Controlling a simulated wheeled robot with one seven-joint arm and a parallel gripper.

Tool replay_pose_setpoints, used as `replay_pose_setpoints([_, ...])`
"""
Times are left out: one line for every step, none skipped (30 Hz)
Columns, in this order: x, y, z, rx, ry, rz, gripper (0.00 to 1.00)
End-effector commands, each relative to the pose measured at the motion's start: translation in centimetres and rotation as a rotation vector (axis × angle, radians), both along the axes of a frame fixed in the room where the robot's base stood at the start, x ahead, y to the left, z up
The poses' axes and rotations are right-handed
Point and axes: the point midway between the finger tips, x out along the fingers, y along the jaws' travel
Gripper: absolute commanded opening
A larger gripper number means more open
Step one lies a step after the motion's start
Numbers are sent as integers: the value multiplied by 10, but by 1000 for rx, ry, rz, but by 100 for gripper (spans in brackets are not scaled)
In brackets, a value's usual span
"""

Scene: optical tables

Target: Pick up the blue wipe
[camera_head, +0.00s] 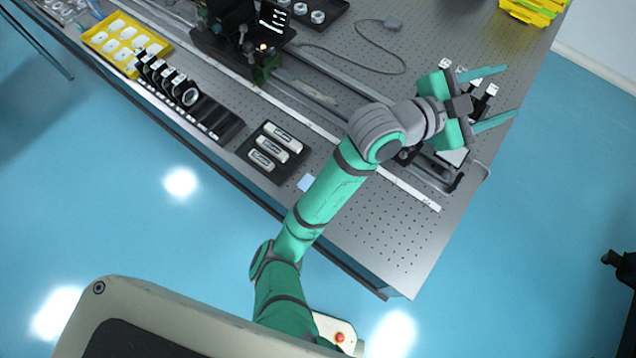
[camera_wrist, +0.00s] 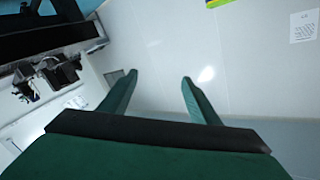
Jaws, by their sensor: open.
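The blue wipe (camera_head: 306,183) is a small pale blue square lying flat near the front edge of the optical table, just left of my arm's green link. My gripper (camera_head: 512,93) is at the right end of the table, well up and right of the wipe. Its two green fingers are spread apart with nothing between them. In the wrist view my gripper (camera_wrist: 158,78) also shows open and empty, facing a pale wall. The wipe does not show in the wrist view.
The optical table (camera_head: 385,235) has a black tray of pale modules (camera_head: 270,150) beside the wipe. A row of black mounts (camera_head: 170,82) and a yellow tray (camera_head: 122,42) lie farther left. A rail (camera_head: 325,95) runs behind. The perforated surface right of my arm is mostly clear.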

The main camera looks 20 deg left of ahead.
Motion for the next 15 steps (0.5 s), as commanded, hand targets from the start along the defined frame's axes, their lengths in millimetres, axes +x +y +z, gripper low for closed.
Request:
replay_pose_setpoints([-1,3,-6,76,-4,-23,56])
replay_pose_setpoints([-2,3,-11,121,-3,-40,56])
replay_pose_setpoints([-4,6,-18,180,1,-61,56])
replay_pose_setpoints([-6,8,-24,226,5,-76,56])
replay_pose_setpoints([-8,11,-31,273,10,-92,56])
replay_pose_setpoints([-10,16,-40,334,18,-111,56])
replay_pose_setpoints([-12,21,-47,381,24,-126,56])
replay_pose_setpoints([-15,26,-55,427,32,-139,56])
replay_pose_setpoints([-17,35,-65,491,47,-157,56])
replay_pose_setpoints([-20,42,-72,538,57,-172,56])
replay_pose_setpoints([-23,50,-80,585,71,-183,56])
replay_pose_setpoints([-27,62,-91,648,89,-201,56])
replay_pose_setpoints([-30,71,-99,695,104,-214,56])
replay_pose_setpoints([-33,81,-107,741,123,-227,56])
replay_pose_setpoints([-38,96,-118,803,149,-243,56])
